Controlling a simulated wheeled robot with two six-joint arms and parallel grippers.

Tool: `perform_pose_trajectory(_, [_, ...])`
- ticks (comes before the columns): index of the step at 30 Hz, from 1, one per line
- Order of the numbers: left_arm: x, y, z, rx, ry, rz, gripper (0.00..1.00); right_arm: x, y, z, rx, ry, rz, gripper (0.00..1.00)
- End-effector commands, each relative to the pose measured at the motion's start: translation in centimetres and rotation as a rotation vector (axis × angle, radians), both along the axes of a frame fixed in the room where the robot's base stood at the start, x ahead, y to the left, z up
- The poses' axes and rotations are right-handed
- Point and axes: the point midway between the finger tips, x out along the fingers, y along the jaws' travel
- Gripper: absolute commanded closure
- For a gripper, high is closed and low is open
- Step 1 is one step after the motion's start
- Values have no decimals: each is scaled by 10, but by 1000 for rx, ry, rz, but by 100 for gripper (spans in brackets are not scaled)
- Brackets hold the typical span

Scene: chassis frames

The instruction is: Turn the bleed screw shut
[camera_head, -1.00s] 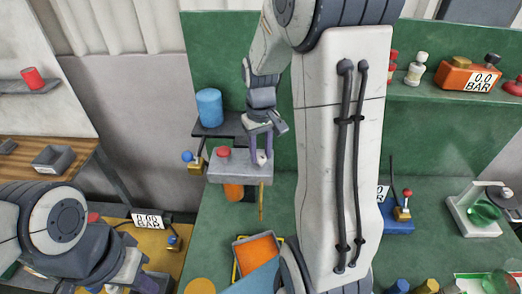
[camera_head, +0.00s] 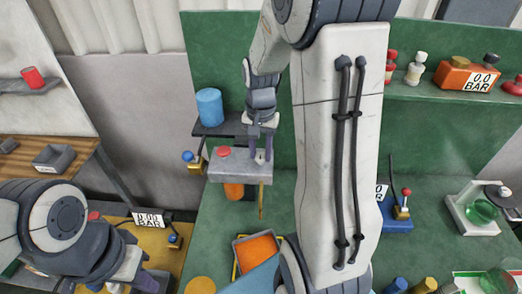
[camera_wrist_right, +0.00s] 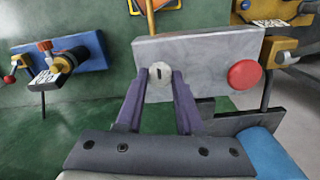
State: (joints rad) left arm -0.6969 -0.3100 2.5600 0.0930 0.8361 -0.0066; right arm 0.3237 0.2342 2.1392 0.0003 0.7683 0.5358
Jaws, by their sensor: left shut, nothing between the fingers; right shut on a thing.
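The bleed screw (camera_wrist_right: 160,84) is a pale round knob with a dark slot on the flat face of a grey block (camera_wrist_right: 205,58); the block also shows in the head view (camera_head: 225,168). My right gripper (camera_wrist_right: 160,76) is shut on the screw, one purple finger on each side. In the wrist view the slot stands about upright. In the head view my right gripper (camera_head: 261,157) points down at the block, and its fingers hide most of the screw. My left gripper (camera_head: 138,277) is shut and empty at the lower left, away from the block.
A red button (camera_wrist_right: 244,74) sits on the block beside the screw. A blue cylinder (camera_head: 209,107) stands on a dark shelf behind it. A gauge reading 0.00 BAR (camera_head: 150,219) is at the lower left. An orange tray (camera_head: 257,250) lies below the block.

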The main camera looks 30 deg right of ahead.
Motion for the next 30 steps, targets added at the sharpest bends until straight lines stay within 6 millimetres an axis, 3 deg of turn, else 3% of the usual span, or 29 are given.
perform_pose_trajectory(16, [0, 0, 0, 0, 0, 0, 100, 0, -1, 1, -2, -1, -29, 100])
perform_pose_trajectory(17, [0, 0, 0, 0, 0, 0, 100, 0, -1, 1, -2, -1, -29, 60])
perform_pose_trajectory(19, [0, 0, 0, 0, 0, 0, 100, 0, -1, 1, -2, -1, -29, 34])
perform_pose_trajectory(30, [0, 0, -1, 0, 0, 0, 100, 1, 0, 3, -1, -2, -27, 34])
